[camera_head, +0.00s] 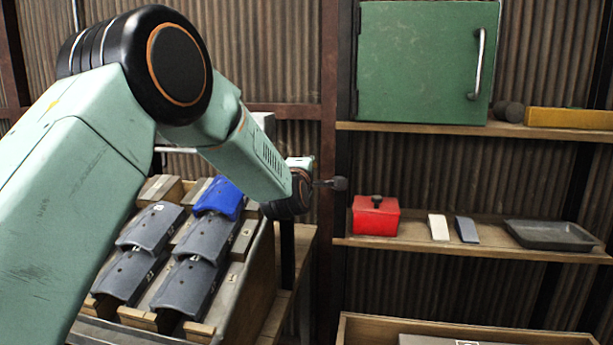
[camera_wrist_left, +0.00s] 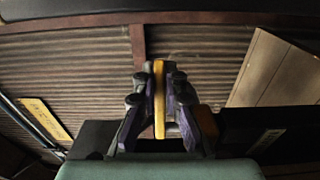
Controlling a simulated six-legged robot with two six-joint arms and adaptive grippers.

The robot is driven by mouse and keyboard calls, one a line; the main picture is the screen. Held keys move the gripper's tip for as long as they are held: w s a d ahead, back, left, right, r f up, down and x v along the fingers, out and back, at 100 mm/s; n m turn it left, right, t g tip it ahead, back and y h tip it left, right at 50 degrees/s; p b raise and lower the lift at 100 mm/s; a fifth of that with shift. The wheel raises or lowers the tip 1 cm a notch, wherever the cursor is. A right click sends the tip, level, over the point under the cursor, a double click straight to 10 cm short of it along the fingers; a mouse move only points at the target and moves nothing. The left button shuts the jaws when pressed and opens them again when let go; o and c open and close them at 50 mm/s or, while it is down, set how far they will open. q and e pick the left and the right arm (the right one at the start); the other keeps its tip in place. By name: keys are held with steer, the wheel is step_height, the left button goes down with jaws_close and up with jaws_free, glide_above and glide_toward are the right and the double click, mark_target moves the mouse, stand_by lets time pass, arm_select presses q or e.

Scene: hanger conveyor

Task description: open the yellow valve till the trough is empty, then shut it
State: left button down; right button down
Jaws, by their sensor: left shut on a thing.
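In the left wrist view, my left gripper (camera_wrist_left: 158,77) is shut on the yellow valve's handle (camera_wrist_left: 159,104). The handle shows as a narrow upright yellow bar between the two dark fingers. In the head view my left arm comes in from the left and reaches out over the rack. Its fingers and the valve are hidden there behind the wrist. I cannot make out the trough or its fill level for certain in either view. My right gripper is in neither view.
A sloped rack (camera_head: 257,290) holds several grey curved tiles (camera_head: 152,228) and a blue one (camera_head: 219,197). Shelves at right carry a green cabinet (camera_head: 420,62), a red box (camera_head: 375,217) and a dark tray (camera_head: 551,235). A wooden crate (camera_head: 352,328) stands below.

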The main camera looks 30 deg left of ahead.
arm_select(q)
steer(key=shift+s+d+m+h+b, duration=0.1)
steer(key=shift+s+m+h+b, duration=0.1)
steer(key=shift+m+h+b, duration=0.35)
steer(key=shift+s+d+m+h+b, duration=0.15)
steer(key=shift+m+h, duration=0.2)
steer(key=shift+h, duration=0.5)
steer(key=shift+t+h, duration=0.3)
steer(key=c, duration=1.4)
jaws_free()
steer(key=shift+s, duration=0.1)
steer(key=s+d, duration=0.1)
steer(key=s, duration=1.1)
steer(key=shift+w, duration=0.1)
steer(key=shift+c, duration=0.4)
